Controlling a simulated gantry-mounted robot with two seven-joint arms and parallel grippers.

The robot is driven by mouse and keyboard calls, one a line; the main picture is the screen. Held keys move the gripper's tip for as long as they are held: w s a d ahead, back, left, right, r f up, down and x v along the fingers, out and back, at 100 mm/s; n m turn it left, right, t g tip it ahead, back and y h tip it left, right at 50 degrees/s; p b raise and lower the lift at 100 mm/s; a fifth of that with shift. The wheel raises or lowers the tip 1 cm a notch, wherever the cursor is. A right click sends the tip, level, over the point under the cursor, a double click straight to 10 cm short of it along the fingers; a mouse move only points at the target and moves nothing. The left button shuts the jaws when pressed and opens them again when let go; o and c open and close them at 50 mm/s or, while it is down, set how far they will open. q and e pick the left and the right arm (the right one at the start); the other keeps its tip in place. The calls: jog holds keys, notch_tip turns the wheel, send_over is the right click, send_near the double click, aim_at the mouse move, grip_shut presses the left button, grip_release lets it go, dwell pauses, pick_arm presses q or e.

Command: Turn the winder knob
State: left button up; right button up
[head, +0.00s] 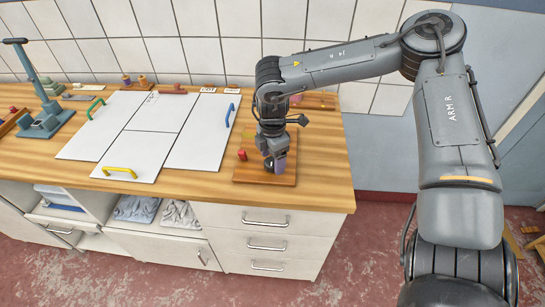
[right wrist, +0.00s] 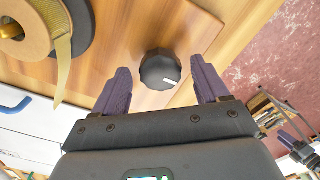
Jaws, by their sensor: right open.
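The winder knob (right wrist: 158,70) is black, round-sided and faceted, with a white mark near its edge. In the right wrist view it stands on a wooden board (right wrist: 188,30). My right gripper (right wrist: 162,84) is open, with one purple finger on either side of the knob. Clear gaps show between the fingers and the knob, so they look apart from it. In the head view my right gripper (head: 275,160) points down over the small wooden board (head: 250,178) at the counter's right end, largely hiding the knob.
A roll of yellowish tape (right wrist: 28,28) sits beside the knob in the right wrist view. A small red piece (head: 242,155) stands on the board. White panels with a blue handle (head: 228,115) lie to the left. The counter's front edge is close.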

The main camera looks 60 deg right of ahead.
jog(key=c, duration=1.1)
jog(key=shift+o, duration=0.2)
jog(key=shift+n, duration=0.3)
jog(key=n+b, duration=0.1)
jog(key=n, duration=0.2)
jog(key=n+b, duration=0.1)
jog(key=n, duration=0.4)
jog(key=shift+w+n, duration=0.1)
jog(key=shift+n, duration=0.3)
jog(key=n, duration=0.5)
jog(key=shift+n, duration=0.3)
jog(key=n, duration=0.3)
jog(key=shift+w+n, duration=0.1)
jog(key=shift+n, duration=0.7)
